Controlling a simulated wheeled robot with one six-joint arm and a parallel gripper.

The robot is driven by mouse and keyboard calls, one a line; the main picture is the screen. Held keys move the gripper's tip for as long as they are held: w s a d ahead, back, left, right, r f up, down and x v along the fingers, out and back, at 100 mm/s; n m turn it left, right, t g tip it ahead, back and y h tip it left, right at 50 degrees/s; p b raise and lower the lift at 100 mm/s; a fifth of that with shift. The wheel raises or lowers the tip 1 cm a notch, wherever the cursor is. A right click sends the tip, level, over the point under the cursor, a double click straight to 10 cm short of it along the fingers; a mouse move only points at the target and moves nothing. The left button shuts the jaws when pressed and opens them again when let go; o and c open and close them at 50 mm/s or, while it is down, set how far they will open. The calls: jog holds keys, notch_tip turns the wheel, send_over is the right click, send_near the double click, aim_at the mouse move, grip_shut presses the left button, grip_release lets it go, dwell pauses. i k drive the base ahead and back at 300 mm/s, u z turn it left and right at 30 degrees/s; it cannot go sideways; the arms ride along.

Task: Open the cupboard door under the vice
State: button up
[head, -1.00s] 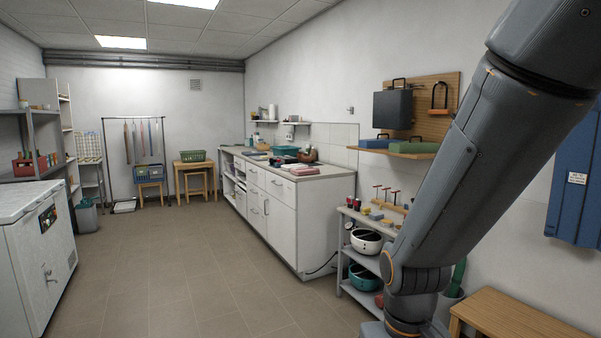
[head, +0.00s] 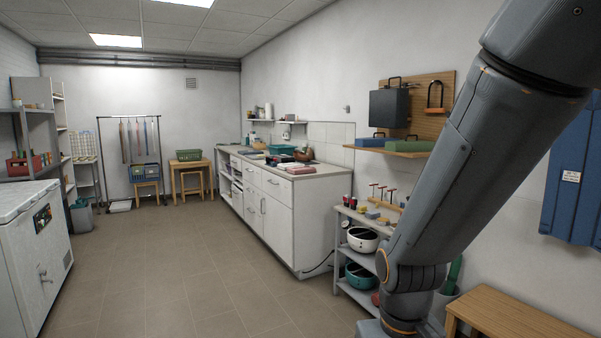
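A white counter unit (head: 325,215) stands along the right wall, well ahead of me. Its front has drawers on top and white cupboard doors (head: 278,228) below, with dark handles; the doors look shut. No vice can be made out for sure. A small brown object (head: 304,155) sits on the worktop near its right end, too small to identify. My arm fills the right side of the head view, but my gripper is out of view.
Open tiled floor (head: 180,270) lies before the counter. A low shelf (head: 350,287) with pots stands just right of the counter, and a wooden bench (head: 520,325) is at lower right. A white chest (head: 35,245) stands at left.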

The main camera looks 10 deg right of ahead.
aim_at(278, 222)
jog(key=u, duration=0.35)
jog(key=i, duration=2.15)
jog(key=u, duration=0.5)
jog(key=i, duration=3.6)
jog(key=z, duration=0.6)
jog(key=i, duration=1.45)
jog(key=z, duration=0.2)
